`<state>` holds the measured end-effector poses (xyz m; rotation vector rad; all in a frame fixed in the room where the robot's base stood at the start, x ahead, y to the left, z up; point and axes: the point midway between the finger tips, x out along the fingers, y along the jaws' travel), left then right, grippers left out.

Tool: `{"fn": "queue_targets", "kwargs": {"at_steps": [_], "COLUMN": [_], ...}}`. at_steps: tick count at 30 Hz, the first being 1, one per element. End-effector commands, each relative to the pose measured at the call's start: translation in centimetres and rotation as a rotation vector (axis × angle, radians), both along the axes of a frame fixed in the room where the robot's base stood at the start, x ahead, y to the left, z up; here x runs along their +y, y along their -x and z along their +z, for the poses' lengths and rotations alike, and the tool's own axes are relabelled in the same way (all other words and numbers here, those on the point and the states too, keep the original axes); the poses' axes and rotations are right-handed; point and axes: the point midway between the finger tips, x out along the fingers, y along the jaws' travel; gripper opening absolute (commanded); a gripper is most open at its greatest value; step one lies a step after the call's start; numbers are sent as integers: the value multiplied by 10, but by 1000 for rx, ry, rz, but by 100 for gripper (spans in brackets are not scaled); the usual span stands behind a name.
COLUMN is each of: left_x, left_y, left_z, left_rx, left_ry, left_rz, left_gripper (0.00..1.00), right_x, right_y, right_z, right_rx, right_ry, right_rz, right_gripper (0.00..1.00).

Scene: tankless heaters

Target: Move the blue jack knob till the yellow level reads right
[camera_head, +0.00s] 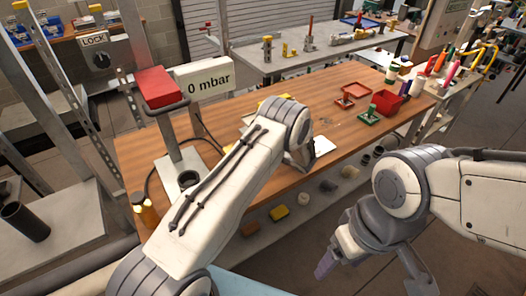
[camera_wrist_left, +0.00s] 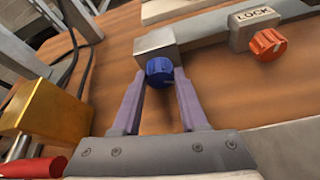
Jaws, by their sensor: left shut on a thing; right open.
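The blue jack knob (camera_wrist_left: 159,72) sits at the end of a grey metal bar (camera_wrist_left: 195,35) in the left wrist view. My left gripper (camera_wrist_left: 160,82) has its two purple fingers on either side of the knob and is shut on it. In the head view my left arm hides this gripper and the knob. A yellow piece (camera_head: 268,101) shows partly behind my left arm; I cannot tell whether it is the level, and no level reading is visible. My right gripper (camera_head: 325,264) is open and empty, low in front of the table.
An orange knob (camera_wrist_left: 267,45) beside a LOCK label is on the same bar. A gold block (camera_wrist_left: 45,108) and a red cylinder (camera_wrist_left: 35,168) are at left.

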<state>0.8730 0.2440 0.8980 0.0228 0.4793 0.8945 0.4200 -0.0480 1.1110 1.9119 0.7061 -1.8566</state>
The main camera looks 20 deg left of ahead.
Motion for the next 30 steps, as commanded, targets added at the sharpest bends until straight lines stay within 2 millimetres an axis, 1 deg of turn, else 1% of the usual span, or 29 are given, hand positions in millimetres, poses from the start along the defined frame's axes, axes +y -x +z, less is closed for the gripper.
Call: {"fn": "queue_targets", "kwargs": {"at_steps": [1,3,12,21,30], "left_x": [-2,-2,-3,-4,-4], "left_y": [-1,-2,-3,-4,-4], "left_z": [-5,-5,-4,-2,-1], "left_rx": [30,77,248,335,354], "left_ry": [-25,-63,-194,-264,-278], "left_rz": [-1,-2,-2,-5,-6], "left_gripper": [0,0,0,0,0], "right_x": [0,0,0,0,0], "right_y": [0,0,0,0,0], "right_z": [-12,-18,-40,-49,-50], "right_rx": [0,0,0,0,0], "right_ry": [0,0,0,0,0], "right_rz": [0,0,0,0,0], "right_gripper": [73,73,73,73,73]}}
